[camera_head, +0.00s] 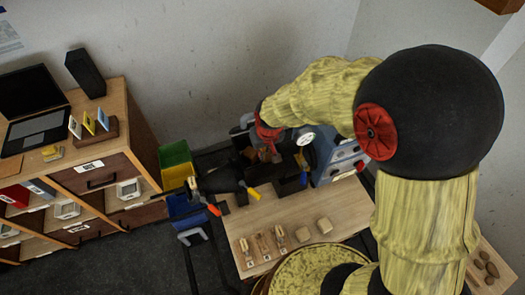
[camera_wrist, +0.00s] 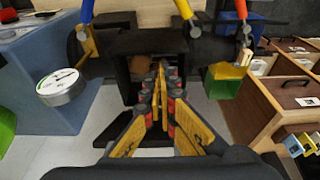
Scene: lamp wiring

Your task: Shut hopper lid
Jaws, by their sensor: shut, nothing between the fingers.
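My gripper (camera_wrist: 161,72) is shut and empty, its yellow fingers together in the middle of the wrist view. A black frame or box (camera_wrist: 132,42) lies just beyond the fingertips, probably the hopper part. I cannot tell clearly which piece is the lid, how far it is open, or whether the fingers touch it. A dark body (camera_head: 222,180) with orange and yellow handles stands to the left. My arm and gripper hide part of this area.
A blue-grey machine (camera_head: 340,158) stands to the right, with a round gauge (camera_wrist: 62,88) beside it. Small parts and two blocks lie on the wooden bench top (camera_head: 285,210). Green-yellow and blue bins (camera_head: 176,160) and a wooden cabinet (camera_head: 125,110) are at left.

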